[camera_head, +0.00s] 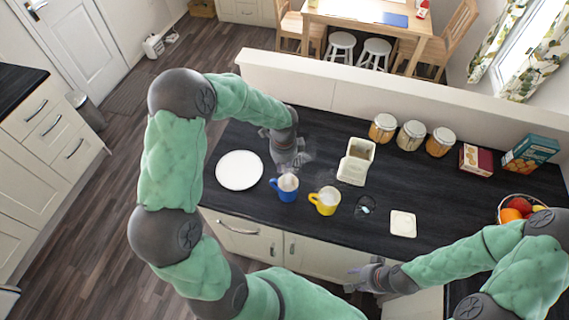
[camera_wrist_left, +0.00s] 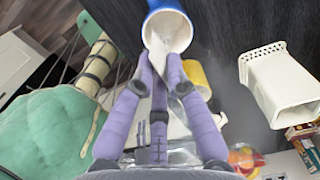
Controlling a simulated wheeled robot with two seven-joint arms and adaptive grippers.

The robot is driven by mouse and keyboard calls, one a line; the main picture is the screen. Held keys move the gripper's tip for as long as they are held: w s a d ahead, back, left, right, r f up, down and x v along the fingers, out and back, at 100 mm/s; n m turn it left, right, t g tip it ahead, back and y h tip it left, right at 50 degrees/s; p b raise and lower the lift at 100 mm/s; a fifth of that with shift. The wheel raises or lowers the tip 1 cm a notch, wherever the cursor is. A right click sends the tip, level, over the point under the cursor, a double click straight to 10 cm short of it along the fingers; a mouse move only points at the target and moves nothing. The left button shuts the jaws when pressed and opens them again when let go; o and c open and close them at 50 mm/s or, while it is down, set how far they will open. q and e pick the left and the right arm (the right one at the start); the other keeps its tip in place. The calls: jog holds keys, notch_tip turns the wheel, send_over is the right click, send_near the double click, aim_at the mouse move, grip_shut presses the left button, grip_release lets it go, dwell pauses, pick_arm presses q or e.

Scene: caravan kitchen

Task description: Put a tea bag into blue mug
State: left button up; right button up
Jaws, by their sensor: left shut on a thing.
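The blue mug (camera_head: 286,195) stands upright on the dark counter; it also shows in the left wrist view (camera_wrist_left: 167,6). My left gripper (camera_head: 287,163) is just above it, fingertips at the mug's mouth. In the left wrist view its purple fingers (camera_wrist_left: 165,84) are shut on a pale tea bag (camera_wrist_left: 157,50), which overlaps the mug's white opening. I cannot tell whether the bag touches the mug. An open cream canister (camera_head: 352,172) stands to the right; it also shows in the left wrist view (camera_wrist_left: 278,85). My right gripper (camera_head: 366,277) is low at the counter's front, its fingers unclear.
A yellow mug (camera_head: 325,203) stands close right of the blue mug. A white plate (camera_head: 239,170) lies left. A square cream lid (camera_head: 403,224) and a small dark-rimmed dish (camera_head: 365,207) lie right. Jars (camera_head: 411,136), boxes (camera_head: 475,160) and a fruit bowl (camera_head: 516,208) stand farther off.

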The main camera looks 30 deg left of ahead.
pick_arm(q)
jog(key=shift+f+b, duration=0.75)
jog(key=shift+f, duration=0.65)
jog(key=o, duration=0.7)
jog(key=shift+o, duration=0.2)
jog(key=shift+r, duration=0.15)
notch_tip(320, 180, up, 12)
jog(key=shift+f, duration=0.1)
